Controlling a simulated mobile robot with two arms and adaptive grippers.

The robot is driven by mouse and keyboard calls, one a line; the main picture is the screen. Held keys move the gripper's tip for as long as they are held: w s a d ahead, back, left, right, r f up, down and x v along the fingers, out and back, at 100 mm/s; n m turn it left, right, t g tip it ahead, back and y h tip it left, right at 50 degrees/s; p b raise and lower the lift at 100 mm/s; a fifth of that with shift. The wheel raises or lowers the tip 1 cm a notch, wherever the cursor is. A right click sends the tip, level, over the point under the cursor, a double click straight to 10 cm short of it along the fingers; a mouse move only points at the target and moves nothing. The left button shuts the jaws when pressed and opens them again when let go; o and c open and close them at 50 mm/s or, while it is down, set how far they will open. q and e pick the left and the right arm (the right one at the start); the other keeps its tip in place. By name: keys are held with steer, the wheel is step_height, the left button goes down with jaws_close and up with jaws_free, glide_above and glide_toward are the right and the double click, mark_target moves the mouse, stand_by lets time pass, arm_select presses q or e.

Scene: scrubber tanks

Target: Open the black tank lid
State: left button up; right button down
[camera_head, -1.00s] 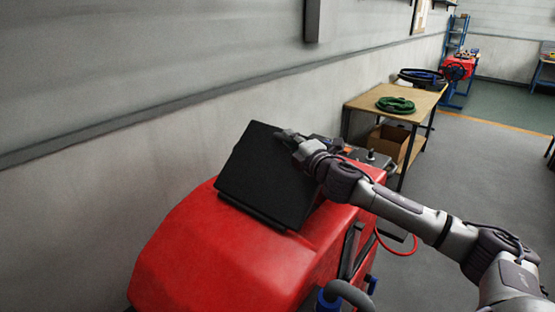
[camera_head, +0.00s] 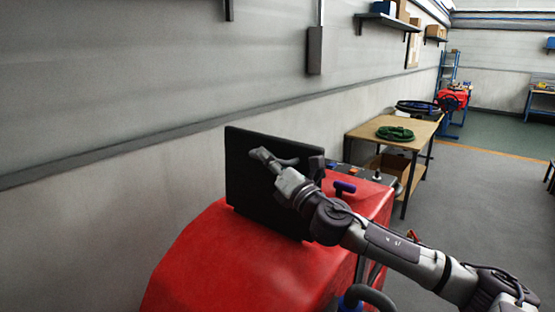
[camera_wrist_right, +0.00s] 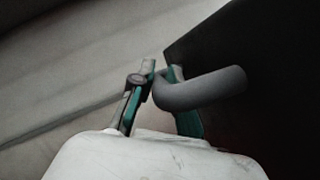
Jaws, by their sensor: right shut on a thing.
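The black tank lid (camera_head: 252,190) stands raised, close to upright, on top of the red scrubber body (camera_head: 232,262) in the head view. My right gripper (camera_head: 268,160) is in front of the lid's face, near its upper middle. In the right wrist view, a grey curved handle (camera_wrist_right: 205,88) comes out of the dark lid (camera_wrist_right: 285,60). The fingers of my right gripper (camera_wrist_right: 158,98) are around the handle's bent end, shut on it. The tank opening is hidden behind the lid and my arm. My left gripper is not in view.
The grey wall (camera_head: 120,165) runs close behind and to the left of the scrubber. A wooden table (camera_head: 412,128) with a coiled green hose (camera_head: 395,133) stands beyond it. The floor (camera_head: 470,200) to the right is clear.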

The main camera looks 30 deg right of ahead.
steer(key=shift+s+a+f+n, duration=0.15)
steer(key=shift+a+n, duration=0.15)
steer(key=shift+a, duration=0.15)
steer(key=shift+s+a+f+n, duration=0.15)
steer(key=shift+a+n, duration=0.15)
steer(key=shift+a, duration=0.15)
steer(key=c, duration=1.4)
jaws_free()
steer(key=v, duration=1.2)
steer(key=shift+d, duration=0.15)
